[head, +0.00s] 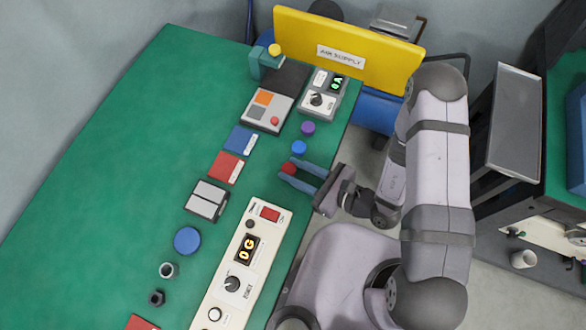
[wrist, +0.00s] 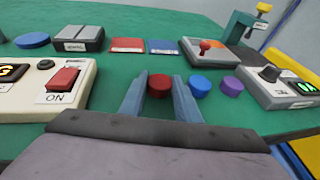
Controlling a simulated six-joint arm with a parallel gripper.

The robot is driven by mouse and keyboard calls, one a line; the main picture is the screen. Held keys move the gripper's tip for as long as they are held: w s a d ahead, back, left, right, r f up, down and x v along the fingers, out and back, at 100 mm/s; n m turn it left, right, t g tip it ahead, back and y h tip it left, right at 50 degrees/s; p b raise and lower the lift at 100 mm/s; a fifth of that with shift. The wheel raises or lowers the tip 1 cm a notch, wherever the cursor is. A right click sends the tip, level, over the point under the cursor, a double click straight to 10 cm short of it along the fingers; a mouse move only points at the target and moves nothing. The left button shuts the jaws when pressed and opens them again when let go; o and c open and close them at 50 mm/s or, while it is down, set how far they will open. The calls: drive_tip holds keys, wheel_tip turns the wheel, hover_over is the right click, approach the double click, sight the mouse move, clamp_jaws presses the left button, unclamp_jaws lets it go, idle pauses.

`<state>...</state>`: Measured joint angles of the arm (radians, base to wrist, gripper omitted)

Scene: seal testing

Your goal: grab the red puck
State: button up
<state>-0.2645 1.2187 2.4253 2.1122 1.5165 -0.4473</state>
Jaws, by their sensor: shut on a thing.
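The red puck (head: 289,168) is a small round piece near the right edge of the green table. In the wrist view the red puck (wrist: 159,86) sits between the two blue-grey fingers. My gripper (head: 296,174) is shut on it, low at the table's surface. The wrist view shows my gripper (wrist: 160,92) with a finger on each side of the puck. Whether the puck touches the table is hard to tell.
A blue puck (head: 299,148) and a purple puck (head: 308,128) stand close beside the red one. A white control panel (head: 225,280) lies in front, with a red switch (wrist: 63,79). Flat red (head: 226,168) and blue (head: 240,140) pads lie behind. The table's left side is clear.

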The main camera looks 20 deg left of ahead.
sight(295, 172)
wheel_tip(295, 172, up, 8)
drive_tip(key=p, duration=0.2)
drive_tip(key=shift+p, duration=0.4)
drive_tip(key=shift+r+p, duration=0.95)
drive_tip(key=shift+p, duration=0.05)
